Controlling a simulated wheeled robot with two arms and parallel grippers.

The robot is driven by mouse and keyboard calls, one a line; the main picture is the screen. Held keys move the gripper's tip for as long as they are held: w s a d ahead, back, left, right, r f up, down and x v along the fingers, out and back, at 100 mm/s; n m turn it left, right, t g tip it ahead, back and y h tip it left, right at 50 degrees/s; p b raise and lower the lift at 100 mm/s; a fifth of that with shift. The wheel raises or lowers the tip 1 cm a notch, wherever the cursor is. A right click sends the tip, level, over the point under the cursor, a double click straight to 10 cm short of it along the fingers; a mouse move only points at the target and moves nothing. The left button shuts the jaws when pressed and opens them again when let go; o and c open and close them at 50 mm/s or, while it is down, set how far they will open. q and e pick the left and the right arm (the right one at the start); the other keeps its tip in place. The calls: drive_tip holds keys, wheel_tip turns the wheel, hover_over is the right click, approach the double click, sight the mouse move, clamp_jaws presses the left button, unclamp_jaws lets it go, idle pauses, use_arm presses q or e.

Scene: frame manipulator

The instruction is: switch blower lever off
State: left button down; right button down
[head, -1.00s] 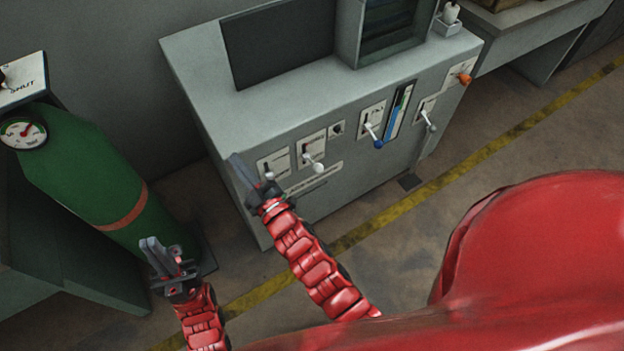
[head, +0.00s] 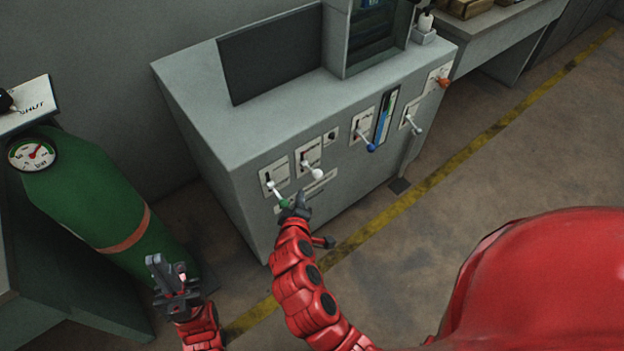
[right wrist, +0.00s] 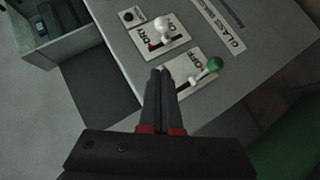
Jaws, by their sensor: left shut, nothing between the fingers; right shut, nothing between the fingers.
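A grey cabinet (head: 231,187) carries a row of levers on its front. The nearest lever has a green knob (head: 284,204) and points out from its white plate; in the right wrist view the green knob (right wrist: 214,64) is beside the word OFF. I cannot read which is the blower's. My right gripper (head: 299,199) is shut and empty close to the green-knobbed lever; contact is unclear. My left gripper (head: 160,264) is shut and empty, away from the cabinet.
Further along are a blue-knobbed lever (head: 371,148), a pale-handled lever (head: 415,129) and an orange handle (head: 443,83). A green gas cylinder (head: 95,205) with a gauge (head: 32,154) stands at left. Open floor lies right of the cabinet.

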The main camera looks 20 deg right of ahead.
sight(317, 174)
drive_tip(key=shift+w, duration=0.1)
drive_tip(key=s+d+f+p+x, duration=0.1)
drive_tip(key=d+p+x, duration=0.1)
drive_tip(key=x, duration=1)
drive_tip(key=shift+d+f, duration=0.2)
drive_tip(key=shift+f, duration=0.05)
drive_tip(key=shift+w, duration=0.1)
